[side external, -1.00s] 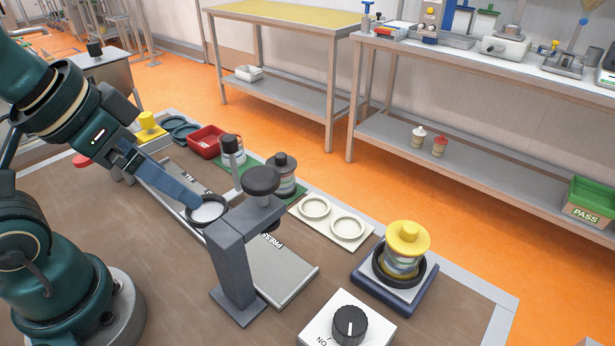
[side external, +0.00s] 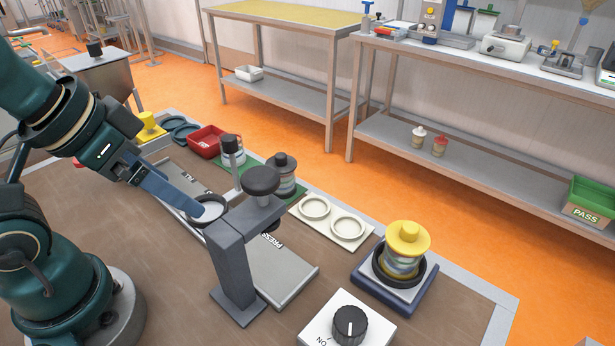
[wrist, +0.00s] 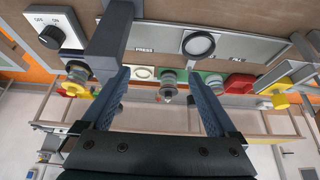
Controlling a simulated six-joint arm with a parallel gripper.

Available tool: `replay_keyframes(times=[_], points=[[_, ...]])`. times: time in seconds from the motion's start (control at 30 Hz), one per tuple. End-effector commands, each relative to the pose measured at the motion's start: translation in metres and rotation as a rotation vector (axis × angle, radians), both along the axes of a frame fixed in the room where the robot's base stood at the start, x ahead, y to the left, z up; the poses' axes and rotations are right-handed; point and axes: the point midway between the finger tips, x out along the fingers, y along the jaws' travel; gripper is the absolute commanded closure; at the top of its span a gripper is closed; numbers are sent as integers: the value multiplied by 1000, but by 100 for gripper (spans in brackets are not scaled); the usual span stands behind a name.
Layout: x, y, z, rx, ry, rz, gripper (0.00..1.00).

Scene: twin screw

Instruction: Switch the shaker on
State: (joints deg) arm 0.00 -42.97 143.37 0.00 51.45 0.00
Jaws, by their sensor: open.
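The shaker (side external: 370,291) is a blue-edged base with a dark round holder at the right of the bench. A jar with a yellow lid (side external: 408,238) stands upright in it. A white box with a black dial (side external: 350,325) sits at the front; its "ON" label shows, and the pale line on the dial points toward the back. The dial also shows at the top left in the wrist view (wrist: 51,36), with "OFF" and "ON" labels. My gripper (wrist: 158,75) is open and empty, with fingers wide apart. It is left of the grey press, well away from the dial.
The grey press (side external: 235,270) with a dark round knob stands between my gripper and the dial. Behind it are a grey-lidded jar (side external: 284,175), a cream two-ring tray (side external: 330,220) and a red bin (side external: 206,142).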

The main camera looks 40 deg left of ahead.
Motion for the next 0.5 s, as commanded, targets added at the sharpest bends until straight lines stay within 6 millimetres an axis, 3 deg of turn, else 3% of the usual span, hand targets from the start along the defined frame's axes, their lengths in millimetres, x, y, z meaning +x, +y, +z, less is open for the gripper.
replay_keyframes(times=[0.27, 0.33, 0.5], points=[[0, 0, 0, 0, 0, 0, 6], [0, 0, 1, 0, -1, 0, 19], [12, -4, 13, -23, -20, 20, 19]])
